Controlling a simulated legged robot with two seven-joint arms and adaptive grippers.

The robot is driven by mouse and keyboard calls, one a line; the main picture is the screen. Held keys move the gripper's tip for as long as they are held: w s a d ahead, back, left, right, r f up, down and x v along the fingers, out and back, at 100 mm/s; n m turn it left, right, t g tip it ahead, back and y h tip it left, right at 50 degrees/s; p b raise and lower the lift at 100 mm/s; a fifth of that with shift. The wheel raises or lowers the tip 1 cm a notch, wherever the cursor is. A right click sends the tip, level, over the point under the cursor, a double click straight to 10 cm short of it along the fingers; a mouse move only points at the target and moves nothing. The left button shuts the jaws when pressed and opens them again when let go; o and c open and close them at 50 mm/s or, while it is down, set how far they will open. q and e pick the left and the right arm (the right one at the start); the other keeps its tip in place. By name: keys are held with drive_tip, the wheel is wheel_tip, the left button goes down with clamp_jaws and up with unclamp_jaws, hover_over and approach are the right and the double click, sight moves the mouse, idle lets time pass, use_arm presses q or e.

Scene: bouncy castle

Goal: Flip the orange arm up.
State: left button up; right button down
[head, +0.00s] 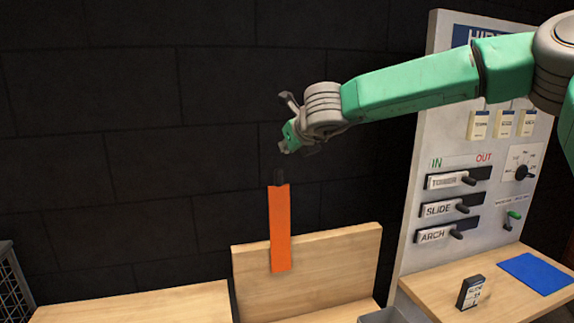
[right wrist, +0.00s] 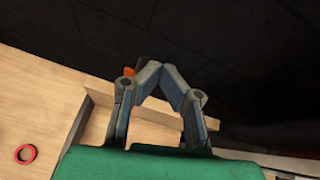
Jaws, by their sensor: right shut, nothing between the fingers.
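The orange arm (head: 280,228) is a flat upright strip in front of the dark wall. A small black piece (head: 279,177) is at its top end, and its lower end overlaps the wooden backboard. My right gripper (head: 286,146) is just above the black piece in the head view; whether it touches cannot be told. In the right wrist view its fingers (right wrist: 155,68) are closed together and empty. A small bit of the orange arm (right wrist: 130,72) shows beside the left finger; the rest is hidden there. My left gripper is not in view.
A red ring (right wrist: 26,154) lies on wood.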

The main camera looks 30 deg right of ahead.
drive_tip(key=shift+s+a+r, duration=0.1)
drive_tip(key=shift+s+r, duration=0.1)
drive_tip(key=shift+r, duration=0.55)
drive_tip(key=shift+s+a+r, duration=0.1)
drive_tip(key=shift+s+r, duration=0.05)
drive_tip(key=shift+r, duration=0.6)
drive_tip(key=shift+s, duration=0.15)
